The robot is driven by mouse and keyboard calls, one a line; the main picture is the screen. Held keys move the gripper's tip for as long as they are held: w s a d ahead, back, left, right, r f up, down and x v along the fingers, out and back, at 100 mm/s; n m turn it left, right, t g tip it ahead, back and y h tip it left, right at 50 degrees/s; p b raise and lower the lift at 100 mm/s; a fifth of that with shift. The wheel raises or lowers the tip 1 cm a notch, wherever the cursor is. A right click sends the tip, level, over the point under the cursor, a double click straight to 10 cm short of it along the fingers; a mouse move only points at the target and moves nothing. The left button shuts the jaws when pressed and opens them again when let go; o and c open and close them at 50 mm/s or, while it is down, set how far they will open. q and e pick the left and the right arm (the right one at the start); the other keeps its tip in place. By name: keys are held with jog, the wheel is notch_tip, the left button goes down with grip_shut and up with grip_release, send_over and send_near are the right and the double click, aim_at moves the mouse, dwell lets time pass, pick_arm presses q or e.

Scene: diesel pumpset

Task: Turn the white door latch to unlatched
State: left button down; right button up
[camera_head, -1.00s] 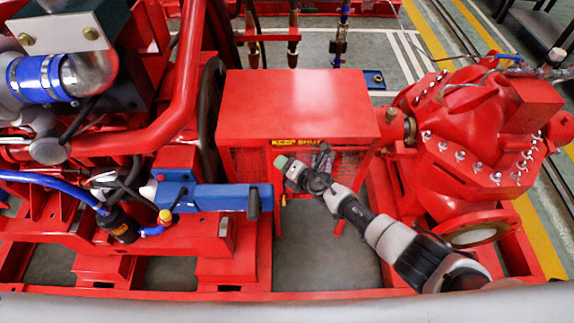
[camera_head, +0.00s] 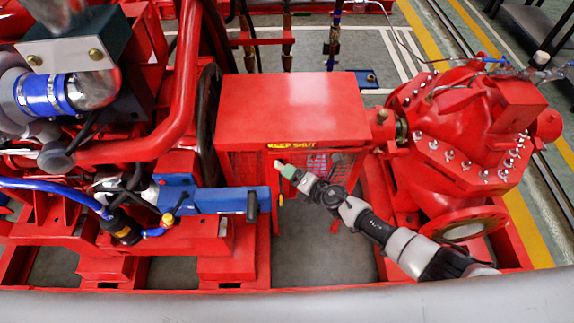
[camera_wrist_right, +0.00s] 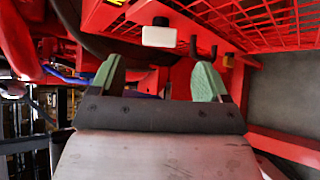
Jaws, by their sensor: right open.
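The white door latch (camera_head: 278,164) is a small white block at the front left of the red guard box (camera_head: 290,105), just below the yellow "KEEP SHUT" label (camera_head: 292,145). In the right wrist view the latch (camera_wrist_right: 158,36) is above the gap between the fingers, apart from both. My right gripper (camera_head: 288,171) reaches in from the lower right, its green fingertips close to the latch. In the right wrist view its two green fingers (camera_wrist_right: 158,80) are spread with nothing between them. My left gripper is not in view.
Red mesh (camera_wrist_right: 260,20) runs beside the latch. A blue part with a black end (camera_head: 215,199) lies left of my right gripper. A large red pump (camera_head: 460,135) stands to the right. Grey floor (camera_head: 335,260) shows below my right arm.

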jog(key=p+v, duration=0.1)
jog(key=v, duration=0.3)
